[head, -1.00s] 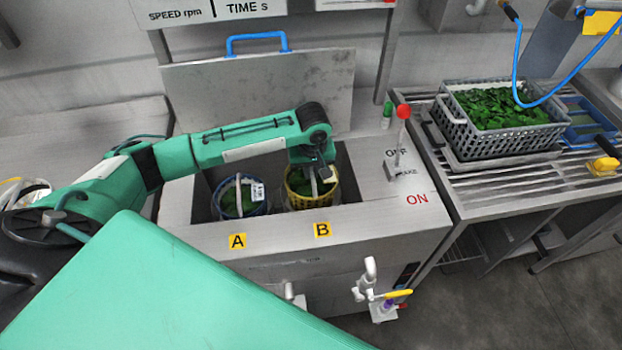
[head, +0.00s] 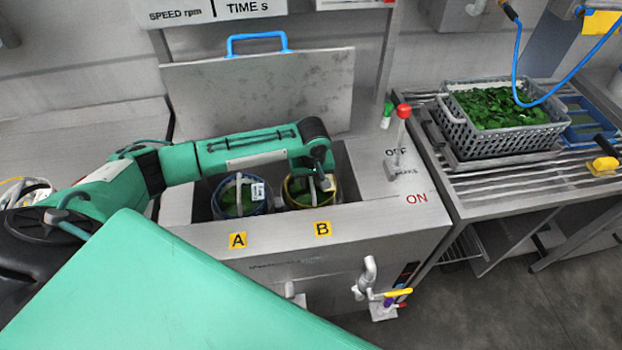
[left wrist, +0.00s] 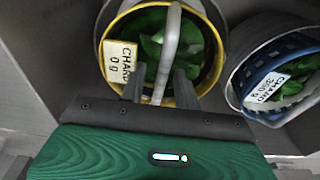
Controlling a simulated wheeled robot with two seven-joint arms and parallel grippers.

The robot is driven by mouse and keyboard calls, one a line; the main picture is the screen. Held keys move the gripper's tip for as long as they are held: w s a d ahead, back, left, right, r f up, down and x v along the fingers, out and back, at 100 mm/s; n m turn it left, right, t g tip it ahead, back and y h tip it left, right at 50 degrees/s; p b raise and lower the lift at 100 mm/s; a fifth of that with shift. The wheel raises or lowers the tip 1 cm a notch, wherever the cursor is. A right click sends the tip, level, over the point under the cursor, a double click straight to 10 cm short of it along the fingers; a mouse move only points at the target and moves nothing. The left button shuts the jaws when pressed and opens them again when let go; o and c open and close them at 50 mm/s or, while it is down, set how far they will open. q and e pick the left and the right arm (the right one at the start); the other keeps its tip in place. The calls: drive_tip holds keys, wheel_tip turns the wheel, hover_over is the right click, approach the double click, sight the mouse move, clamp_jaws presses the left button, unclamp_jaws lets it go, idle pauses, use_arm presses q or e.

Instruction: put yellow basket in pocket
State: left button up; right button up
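The yellow basket (head: 290,183) holds green leaves and sits low inside the pocket marked B (head: 323,229). In the left wrist view, its yellow rim (left wrist: 218,62) lies within a grey ring, with a tag reading CHARD 0 g and a pale handle (left wrist: 169,45) across the top. My left gripper (left wrist: 160,88) is over the basket, its fingers apart on either side of the handle, with gaps visible. In the head view the left gripper (head: 326,180) partly hides the basket. My right gripper is in neither view.
A blue basket (head: 240,208) of leaves with a tag sits in pocket A, beside the yellow one. The raised lid (head: 258,95) stands behind. A red-knobbed lever (head: 403,112) rises at the right. A grey crate (head: 470,138) of leaves is on the slatted table.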

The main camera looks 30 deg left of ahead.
use_arm(q)
wheel_tip(320, 180, up, 12)
drive_tip(key=s, duration=0.1)
drive_tip(key=shift+d, duration=0.4)
drive_tip(key=shift+s, duration=0.1)
